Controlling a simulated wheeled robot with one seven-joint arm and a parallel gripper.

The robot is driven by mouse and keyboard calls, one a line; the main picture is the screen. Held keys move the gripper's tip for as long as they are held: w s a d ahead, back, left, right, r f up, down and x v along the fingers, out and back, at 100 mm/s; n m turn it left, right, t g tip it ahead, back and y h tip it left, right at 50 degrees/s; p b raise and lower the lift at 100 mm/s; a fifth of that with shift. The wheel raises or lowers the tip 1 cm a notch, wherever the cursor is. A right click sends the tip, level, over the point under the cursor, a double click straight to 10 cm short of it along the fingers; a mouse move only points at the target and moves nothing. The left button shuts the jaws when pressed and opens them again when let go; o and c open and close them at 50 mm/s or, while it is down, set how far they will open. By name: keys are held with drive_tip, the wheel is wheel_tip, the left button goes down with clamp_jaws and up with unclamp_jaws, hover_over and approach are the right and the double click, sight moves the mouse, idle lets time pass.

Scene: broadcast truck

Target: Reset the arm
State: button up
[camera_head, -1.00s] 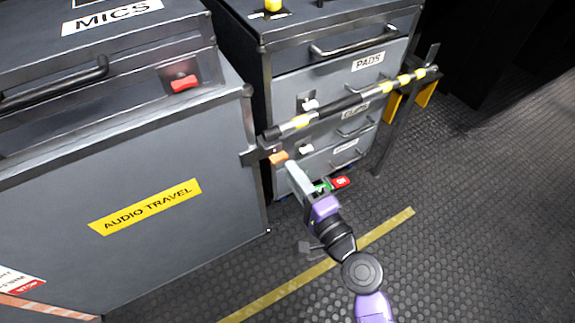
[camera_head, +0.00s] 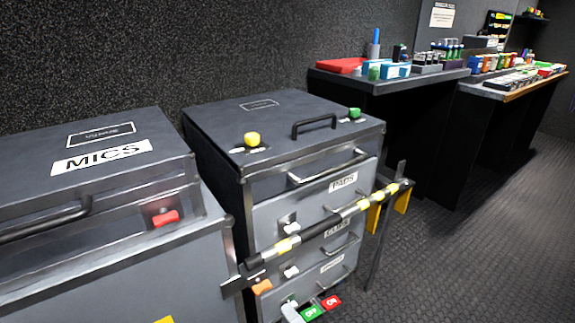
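The rest of my arm is below the frame. I cannot tell whether the fingers are open or shut, or whether they touch or hold anything.
A black-and-yellow striped bar (camera_head: 335,225) crosses in front of the drawer cabinet (camera_head: 275,215). The MICS case (camera_head: 90,190) stands on the left. Desks with small coloured items (camera_head: 400,75) line the back wall. Dark floor (camera_head: 470,260) is open at right.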

drive_tip(key=s+d+r+n+t+h, duration=0.15)
drive_tip(key=s+d+n+h, duration=0.45)
drive_tip(key=s+d, duration=0.6)
drive_tip(key=s+d+r+n+g+h, duration=0.1)
drive_tip(key=s+d+n+h, duration=0.15)
drive_tip(key=s, duration=0.85)
drive_tip(key=s+d+r+n+g+h, duration=0.1)
drive_tip(key=s+d+r+n, duration=0.2)
drive_tip(key=s, duration=0.7)
wheel_tip(320, 180, up, 26)
drive_tip(key=d+p, duration=0.1)
drive_tip(key=p, duration=2.6)
drive_tip(key=shift+d+f, duration=0.15)
drive_tip(key=shift+w, duration=0.1)
